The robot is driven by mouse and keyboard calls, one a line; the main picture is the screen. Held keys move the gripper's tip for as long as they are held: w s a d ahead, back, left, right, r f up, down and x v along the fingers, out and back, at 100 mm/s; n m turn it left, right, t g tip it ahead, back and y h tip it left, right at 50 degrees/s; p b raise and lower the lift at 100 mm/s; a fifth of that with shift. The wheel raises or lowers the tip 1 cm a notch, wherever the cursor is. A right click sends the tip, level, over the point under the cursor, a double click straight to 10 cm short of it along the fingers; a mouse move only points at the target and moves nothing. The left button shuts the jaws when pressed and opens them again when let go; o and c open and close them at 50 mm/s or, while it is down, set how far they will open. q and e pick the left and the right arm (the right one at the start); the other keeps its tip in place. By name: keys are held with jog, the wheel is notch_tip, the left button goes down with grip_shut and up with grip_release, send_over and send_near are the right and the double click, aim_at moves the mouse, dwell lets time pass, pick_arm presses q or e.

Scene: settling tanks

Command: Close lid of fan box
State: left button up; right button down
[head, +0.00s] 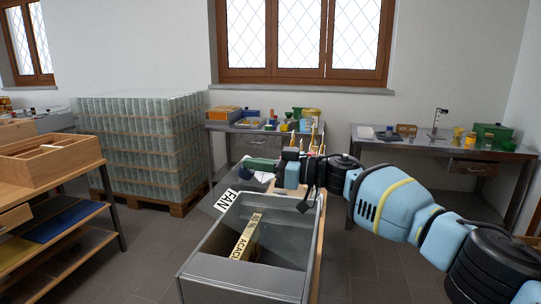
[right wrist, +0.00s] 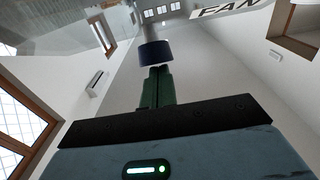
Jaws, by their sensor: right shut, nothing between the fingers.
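The fan box (head: 245,273) is a grey metal box with an open top, in the lower middle of the head view. The label also shows at the top of the right wrist view (right wrist: 228,10). My right gripper (head: 254,168) is above the far end of the box, pointing left, close to the lid. Its green fingers are together with nothing between them, as the right wrist view (right wrist: 155,52) shows. I cannot tell whether they touch the lid. My left gripper is out of view.
A wooden block marked ACACI (head: 245,238) stands inside the box. A wooden bench (head: 50,163) is at left, a pallet of glass jars (head: 140,145) behind it. Cluttered tables stand along the back wall (head: 335,115). Floor is clear left of the box.

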aim_at(249, 187)
jog(key=a+f+h, duration=0.1)
jog(key=f, duration=0.1)
jog(key=w+a+f+h+b, duration=0.1)
jog(key=f, duration=0.1)
jog(key=a+f+g+h, duration=0.1)
jog(key=a+f+h, duration=0.1)
jog(key=shift+w+f+b, duration=0.2)
jog(key=shift+f+b, duration=0.2)
jog(key=shift+a+f+h, duration=0.15)
jog(key=shift+f+h, duration=0.15)
jog(key=shift+f, duration=0.1)
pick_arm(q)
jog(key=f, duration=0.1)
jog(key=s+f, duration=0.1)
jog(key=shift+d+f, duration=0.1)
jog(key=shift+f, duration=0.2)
pick_arm(e)
jog(key=shift+f, duration=0.15)
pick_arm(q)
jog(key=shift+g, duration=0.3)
